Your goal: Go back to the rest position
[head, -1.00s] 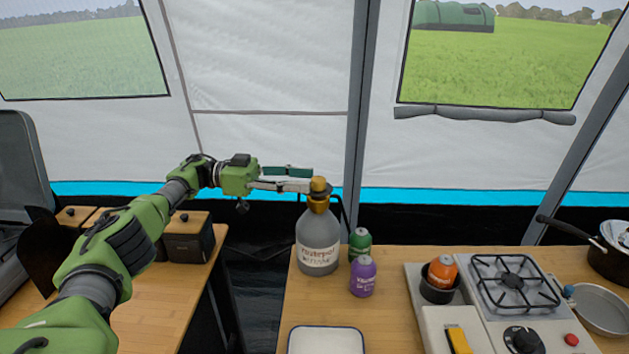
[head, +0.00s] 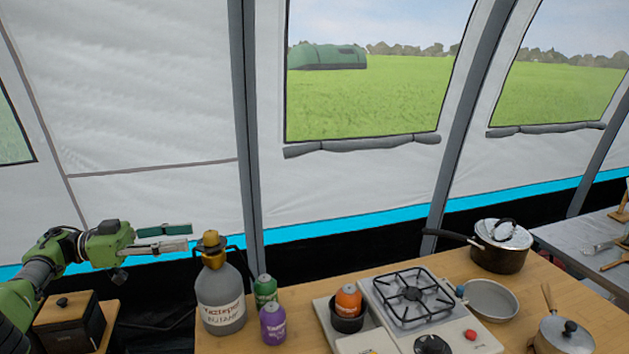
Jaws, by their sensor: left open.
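My left gripper (head: 176,238) comes in from the left in the head view. Its jaws are open and empty, pointing right. Its fingertips are close to the brass top of a grey gas bottle (head: 222,300) that stands upright on the wooden table. Whether the fingertips touch the bottle's top, I cannot tell. My right gripper is not in view.
A green can (head: 265,291) and a purple can (head: 273,324) stand beside the bottle. A gas stove (head: 446,302), a black pot (head: 497,257), a grey pan (head: 489,300) and a lidded saucepan (head: 564,338) occupy the table. A dark box (head: 72,326) stands at left.

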